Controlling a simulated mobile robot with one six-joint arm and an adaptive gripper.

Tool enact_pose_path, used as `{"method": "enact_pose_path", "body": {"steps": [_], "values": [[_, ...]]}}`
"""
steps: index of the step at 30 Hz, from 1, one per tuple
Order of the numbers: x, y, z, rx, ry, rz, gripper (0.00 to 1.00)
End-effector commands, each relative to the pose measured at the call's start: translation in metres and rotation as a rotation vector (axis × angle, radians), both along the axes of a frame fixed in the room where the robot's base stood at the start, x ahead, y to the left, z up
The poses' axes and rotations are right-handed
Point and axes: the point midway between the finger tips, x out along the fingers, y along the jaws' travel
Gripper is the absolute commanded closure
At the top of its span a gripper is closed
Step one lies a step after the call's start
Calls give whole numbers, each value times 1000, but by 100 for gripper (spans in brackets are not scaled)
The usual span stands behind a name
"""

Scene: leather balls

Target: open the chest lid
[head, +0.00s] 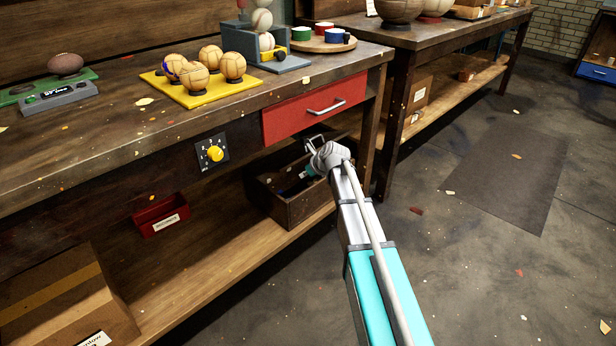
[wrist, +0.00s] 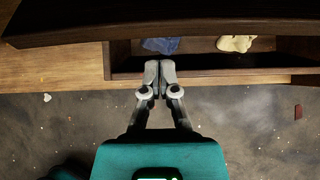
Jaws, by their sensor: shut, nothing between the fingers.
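The chest (head: 308,208) is a dark wooden box on the lower shelf, under the red drawer. Its inside shows in the wrist view, with a blue cloth-like thing (wrist: 161,45) and a cream one (wrist: 235,43) in it. The chest's front wall (wrist: 225,77) lies behind my fingertips there. A broad dark wooden panel (wrist: 190,22) covers the top of the wrist view; I cannot tell whether it is the lid or the bench edge. My gripper (wrist: 160,66) is shut and empty at the front of the chest; contact is unclear. In the head view my wrist hides part of the chest.
The red drawer (head: 314,108) with its metal handle sits close above my wrist. A bench leg (head: 367,138) stands right of the chest. A red bin (head: 160,215) and a cardboard box (head: 65,300) are on the shelf to the left. The floor (head: 480,270) is open at right.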

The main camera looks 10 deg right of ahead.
Motion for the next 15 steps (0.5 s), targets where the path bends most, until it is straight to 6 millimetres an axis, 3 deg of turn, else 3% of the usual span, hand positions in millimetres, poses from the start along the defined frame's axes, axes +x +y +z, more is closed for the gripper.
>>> {"method": "enact_pose_path", "body": {"steps": [15], "values": [[13, 8, 31, 1, 0, -1, 100]]}}
